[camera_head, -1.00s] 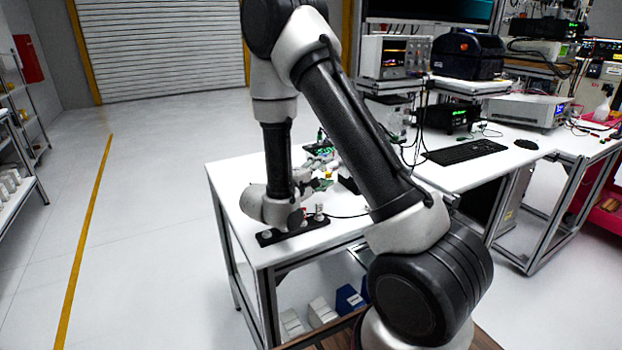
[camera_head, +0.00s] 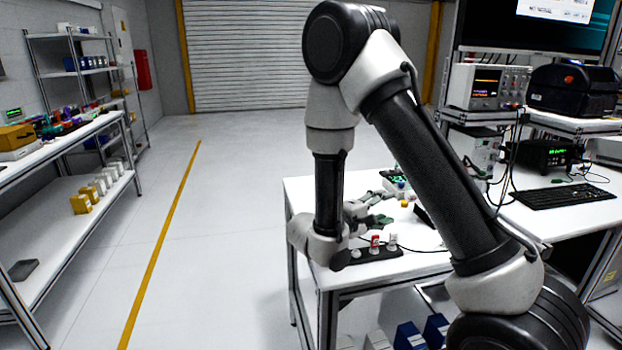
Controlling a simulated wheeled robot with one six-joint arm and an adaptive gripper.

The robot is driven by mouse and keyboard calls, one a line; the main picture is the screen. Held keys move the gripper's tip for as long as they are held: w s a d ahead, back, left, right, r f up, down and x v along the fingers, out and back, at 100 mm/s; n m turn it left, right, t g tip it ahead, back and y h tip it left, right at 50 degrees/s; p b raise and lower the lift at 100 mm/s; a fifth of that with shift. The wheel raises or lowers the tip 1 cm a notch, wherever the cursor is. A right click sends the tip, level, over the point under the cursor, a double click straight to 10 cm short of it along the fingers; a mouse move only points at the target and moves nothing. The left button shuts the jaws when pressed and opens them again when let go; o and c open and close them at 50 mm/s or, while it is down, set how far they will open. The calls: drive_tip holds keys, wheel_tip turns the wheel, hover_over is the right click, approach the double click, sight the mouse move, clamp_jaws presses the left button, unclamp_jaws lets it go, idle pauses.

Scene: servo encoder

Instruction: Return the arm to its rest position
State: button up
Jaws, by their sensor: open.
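My arm rises from the bottom right, bends at the top and comes down over the left end of the white table (camera_head: 305,190). My gripper (camera_head: 384,208) is low over this table and points right, with its fingers apart. I see nothing held between them. A black strip (camera_head: 372,256) with a red button (camera_head: 375,243) and pale knobs lies at the table's front edge, close below my wrist. Part of the table is hidden behind my arm.
A small yellow piece (camera_head: 404,204) and a green-lit device (camera_head: 394,176) are near my gripper. A keyboard (camera_head: 562,196) and an oscilloscope (camera_head: 487,87) stand to the right. A shelf (camera_head: 75,195) is at far left. The floor between is clear.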

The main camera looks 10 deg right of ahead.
drive_tip(key=s+d+r+m+g+y, duration=0.55)
drive_tip(key=s+d+r+g, duration=0.45)
drive_tip(key=s, duration=0.5)
drive_tip(key=s+a+r+t+y, duration=0.5)
drive_tip(key=s+a+t+y, duration=0.1)
drive_tip(key=s+y, duration=0.4)
drive_tip(key=shift+a+r+m+t, duration=0.4)
drive_tip(key=shift+m+t, duration=0.05)
drive_tip(key=shift+t, duration=0.25)
